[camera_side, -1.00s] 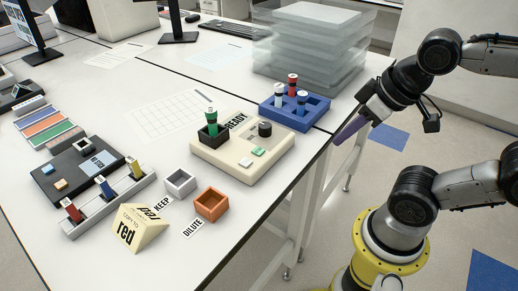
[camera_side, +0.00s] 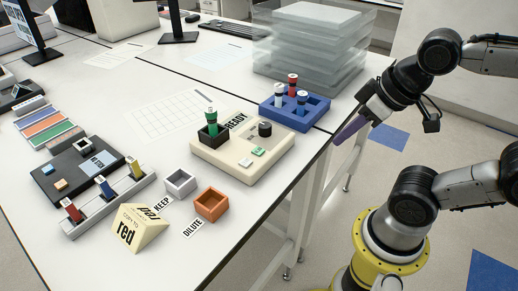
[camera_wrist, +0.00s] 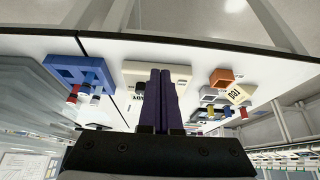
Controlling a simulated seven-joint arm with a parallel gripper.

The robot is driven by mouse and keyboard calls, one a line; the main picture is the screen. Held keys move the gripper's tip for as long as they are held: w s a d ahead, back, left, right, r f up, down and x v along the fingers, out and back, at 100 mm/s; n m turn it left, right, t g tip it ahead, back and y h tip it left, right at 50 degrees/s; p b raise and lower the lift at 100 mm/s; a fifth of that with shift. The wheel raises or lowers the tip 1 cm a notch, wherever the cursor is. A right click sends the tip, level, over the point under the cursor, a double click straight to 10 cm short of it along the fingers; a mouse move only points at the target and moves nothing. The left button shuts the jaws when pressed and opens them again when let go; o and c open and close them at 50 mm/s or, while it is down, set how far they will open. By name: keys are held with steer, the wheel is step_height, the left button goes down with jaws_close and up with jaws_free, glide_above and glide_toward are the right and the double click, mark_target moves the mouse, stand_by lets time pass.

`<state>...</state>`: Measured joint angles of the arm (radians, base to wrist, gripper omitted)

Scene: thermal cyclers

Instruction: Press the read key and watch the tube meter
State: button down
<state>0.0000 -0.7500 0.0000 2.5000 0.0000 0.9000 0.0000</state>
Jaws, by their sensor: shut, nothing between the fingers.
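The beige tube meter (camera_side: 225,155) sits near the table's right edge. A tube with a green cap (camera_side: 211,116) stands upright in its black socket (camera_side: 213,136), beside the word READY. A black knob (camera_side: 265,129) and a small green key (camera_side: 258,152) are on its top; I cannot read a label on the key. My gripper (camera_side: 338,141), with purple fingers, is shut and empty, right of the meter and beyond the table edge. In the wrist view the shut fingers (camera_wrist: 161,98) cover part of the meter (camera_wrist: 183,73).
A blue rack (camera_side: 318,115) with several tubes stands behind the meter, before stacked clear boxes (camera_side: 310,48). A grey KEEP box (camera_side: 180,182), an orange DILUTE box (camera_side: 211,204), a yellow "red" sign (camera_side: 139,228) and a dark device (camera_side: 60,180) are left. A gridded sheet (camera_side: 175,105) lies behind.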

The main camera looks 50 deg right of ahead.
stand_by(0.5)
steer(key=w+a+r+m+t, duration=0.1)
steer(key=w+r+m+t, duration=0.25)
steer(key=w+m, duration=0.45)
steer(key=y, duration=0.1)
glide_above(262, 153)
step_height(262, 153, down, 3)
steer(key=shift+f, duration=0.1)
steer(key=shift+f, duration=4.3)
steer(key=shift+f, duration=0.15)
